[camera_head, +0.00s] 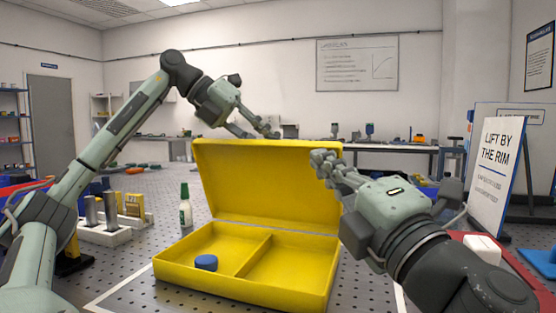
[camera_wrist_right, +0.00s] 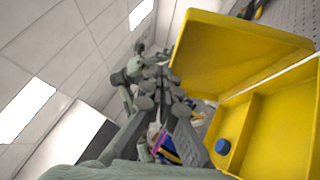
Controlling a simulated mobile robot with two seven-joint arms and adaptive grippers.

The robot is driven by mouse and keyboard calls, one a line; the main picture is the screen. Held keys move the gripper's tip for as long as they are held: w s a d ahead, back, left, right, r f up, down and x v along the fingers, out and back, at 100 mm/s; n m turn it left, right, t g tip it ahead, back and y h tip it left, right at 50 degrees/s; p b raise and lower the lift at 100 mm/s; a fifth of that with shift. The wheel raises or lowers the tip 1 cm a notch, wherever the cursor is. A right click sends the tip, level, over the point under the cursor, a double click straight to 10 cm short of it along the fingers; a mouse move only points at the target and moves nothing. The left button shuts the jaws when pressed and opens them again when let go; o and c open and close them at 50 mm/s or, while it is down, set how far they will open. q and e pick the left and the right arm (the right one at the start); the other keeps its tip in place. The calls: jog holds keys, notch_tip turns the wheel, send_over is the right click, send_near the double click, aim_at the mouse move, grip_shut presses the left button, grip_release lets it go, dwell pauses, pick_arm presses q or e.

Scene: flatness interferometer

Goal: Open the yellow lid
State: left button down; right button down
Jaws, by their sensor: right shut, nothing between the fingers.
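The yellow box (camera_head: 290,283) stands on the perforated table, with a divider between two compartments. A blue round piece (camera_head: 206,262) lies in its left compartment; the right one looks empty. The yellow lid (camera_head: 255,185) stands raised, roughly upright, at the back of the box. It also shows in the right wrist view (camera_wrist_right: 230,55). My right gripper (camera_head: 318,160) is shut and empty at the lid's upper right edge; I cannot tell whether it touches. My left gripper (camera_head: 262,134) is above and behind the lid's top edge; its fingertips are too small to judge.
A white block with metal cylinders (camera_head: 104,232) is farther left. A sign reading "LIFT BY THE RIM" (camera_head: 496,170) stands at the right. Bare table lies in front of the bottle.

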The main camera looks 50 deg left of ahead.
pick_arm(q)
jog(key=shift+r, duration=0.1)
pick_arm(e)
notch_tip(320, 180, down, 5)
jog(key=s+a+n+g, duration=0.2)
jog(key=s, duration=0.1)
send_near(269, 151)
jog(key=s+a, duration=0.2)
jog(key=a, duration=0.2)
jog(key=w+r, duration=0.1)
jog(key=w+a, duration=0.1)
jog(key=shift+w+a+r+h, duration=0.1)
jog(key=shift+w+r+h, duration=0.15)
jog(key=shift+r+h, duration=0.1)
jog(key=shift+w+a+r, duration=0.15)
jog(key=shift+w, duration=0.15)
jog(key=shift+w, duration=0.1)
